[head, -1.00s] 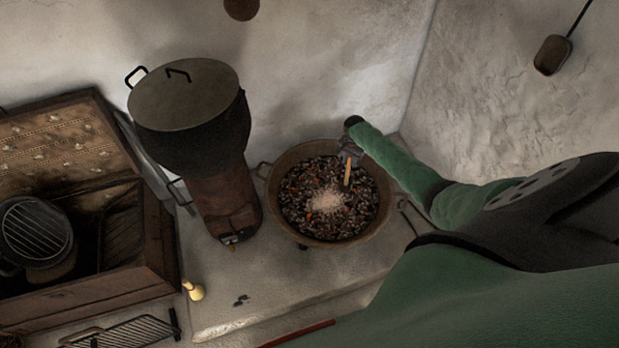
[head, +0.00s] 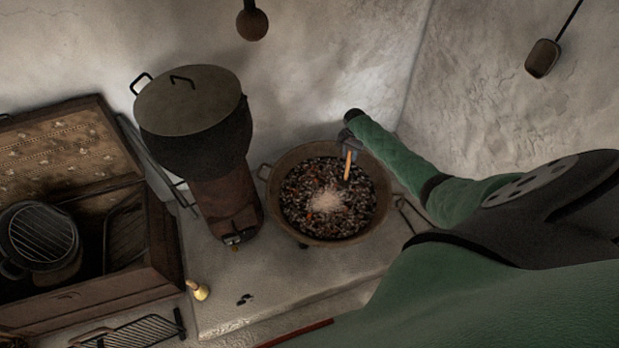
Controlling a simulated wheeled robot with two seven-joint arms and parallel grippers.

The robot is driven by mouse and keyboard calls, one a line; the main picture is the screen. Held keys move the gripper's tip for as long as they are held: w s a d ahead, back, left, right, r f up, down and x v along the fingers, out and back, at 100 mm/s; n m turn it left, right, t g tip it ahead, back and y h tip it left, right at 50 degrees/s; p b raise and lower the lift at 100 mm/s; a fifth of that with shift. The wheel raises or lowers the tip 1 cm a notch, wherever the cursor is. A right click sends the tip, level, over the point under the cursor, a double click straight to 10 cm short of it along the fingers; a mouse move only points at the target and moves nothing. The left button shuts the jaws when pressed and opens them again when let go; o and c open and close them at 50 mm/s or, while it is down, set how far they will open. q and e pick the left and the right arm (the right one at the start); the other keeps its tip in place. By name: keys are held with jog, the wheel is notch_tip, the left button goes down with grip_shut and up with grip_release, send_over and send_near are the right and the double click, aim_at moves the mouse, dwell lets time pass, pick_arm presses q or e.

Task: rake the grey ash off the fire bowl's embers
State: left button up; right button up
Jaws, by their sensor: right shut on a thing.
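The fire bowl (head: 282,232) is a wide brown metal bowl with side handles, standing on the pale hearth ledge. Dark embers (head: 345,218) with some orange glowing bits fill it. A pale patch of grey ash (head: 326,200) lies on the embers near the middle. My right gripper (head: 350,147) is over the bowl's back right part, shut on a thin orange-brown stick-like tool (head: 347,166). The tool points down, its lower end at or just above the embers; I cannot tell if it touches. My left gripper is not in view.
A large lidded pot (head: 190,100) stands on a rusty stove (head: 226,206) left of the bowl. An open wooden chest (head: 160,245) with a grill pan is at the far left. A small yellowish brush-like object (head: 199,291) lies on the ledge (head: 290,285), whose front is mostly clear.

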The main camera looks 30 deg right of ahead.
jog(key=shift+r, duration=0.4)
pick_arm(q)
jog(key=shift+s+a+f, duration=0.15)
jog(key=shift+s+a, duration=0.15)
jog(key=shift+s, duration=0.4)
pick_arm(e)
jog(key=shift+w, duration=0.1)
